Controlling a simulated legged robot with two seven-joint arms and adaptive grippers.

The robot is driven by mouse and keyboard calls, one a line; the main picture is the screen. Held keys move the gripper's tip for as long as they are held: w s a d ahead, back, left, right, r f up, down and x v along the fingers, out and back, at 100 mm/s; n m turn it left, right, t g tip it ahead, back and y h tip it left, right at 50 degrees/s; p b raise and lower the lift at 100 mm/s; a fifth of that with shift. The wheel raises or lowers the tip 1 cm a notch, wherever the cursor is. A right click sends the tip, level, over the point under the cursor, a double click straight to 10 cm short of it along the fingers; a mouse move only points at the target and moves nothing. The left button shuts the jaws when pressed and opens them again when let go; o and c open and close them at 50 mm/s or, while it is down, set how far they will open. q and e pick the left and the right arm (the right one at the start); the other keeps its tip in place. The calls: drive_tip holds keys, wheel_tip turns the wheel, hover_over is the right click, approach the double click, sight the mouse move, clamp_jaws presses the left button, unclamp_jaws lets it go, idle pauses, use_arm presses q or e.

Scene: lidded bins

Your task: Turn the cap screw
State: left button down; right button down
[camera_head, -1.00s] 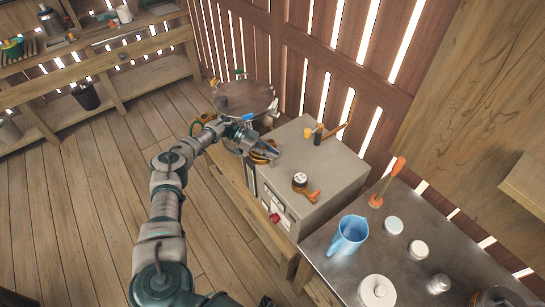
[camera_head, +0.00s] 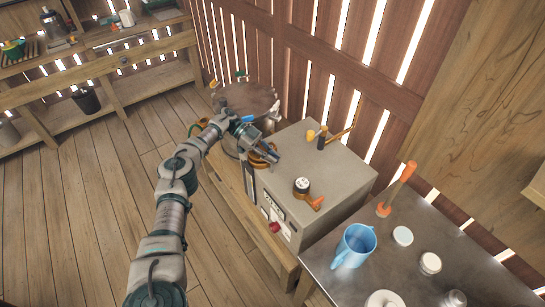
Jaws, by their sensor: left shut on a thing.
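A grey box-shaped machine (camera_head: 335,180) stands on a wooden bench. An orange-brown round part (camera_head: 258,163) is at its far left end, and I cannot tell for certain whether this is the cap screw. My left gripper (camera_head: 272,155) is at this part, with its fingers shut on it; the contact is small and partly hidden by the gripper. A dark round cap with a pale top (camera_head: 301,185) and an orange lever (camera_head: 316,202) sits on top of the machine, apart from the gripper. My right gripper is not in view.
A large dark round lid (camera_head: 245,100) lies behind the gripper. A yellow knob (camera_head: 310,135) and a dark post (camera_head: 322,138) stand on the machine's far edge. A metal table (camera_head: 350,285) at the right holds a blue jug (camera_head: 355,246), white lids and an orange-handled tool (camera_head: 397,188).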

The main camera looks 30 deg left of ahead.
use_arm(q)
drive_tip(key=shift+w+r, duration=0.15)
drive_tip(key=shift+r, duration=0.2)
drive_tip(key=c, duration=1.2)
unclamp_jaws()
drive_tip(key=shift+a+f, duration=0.1)
drive_tip(key=shift+f, duration=0.1)
drive_tip(key=shift+r, duration=0.1)
wheel_tip(320, 180, up, 10)
drive_tip(key=shift+f, duration=0.2)
